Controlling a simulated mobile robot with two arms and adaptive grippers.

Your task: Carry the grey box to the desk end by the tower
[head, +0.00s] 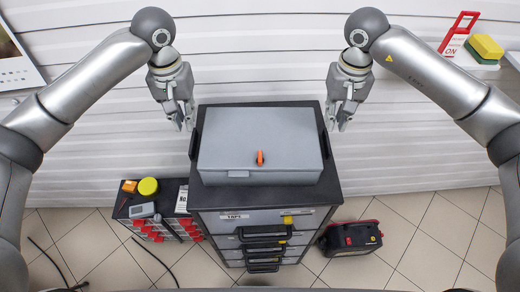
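The grey box (226,147) lies closed on top of a dark-topped drawer cabinet (265,192) in the middle of the head view. An orange latch or knob (260,157) sits on its lid. My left gripper (187,122) hangs just left of the box, apart from it, with its fingers pointing down. My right gripper (340,122) hangs just right of the box, also apart from it. Both look empty, with a gap between their fingers. I cannot pick out the desk end or the tower.
A low dark unit with red drawers (160,232) stands left of the cabinet, bearing a yellow round tub (148,187) and small items. A black and red case (350,238) stands on the tiled floor at right. A shelf corner with a yellow-green block (486,46) is upper right.

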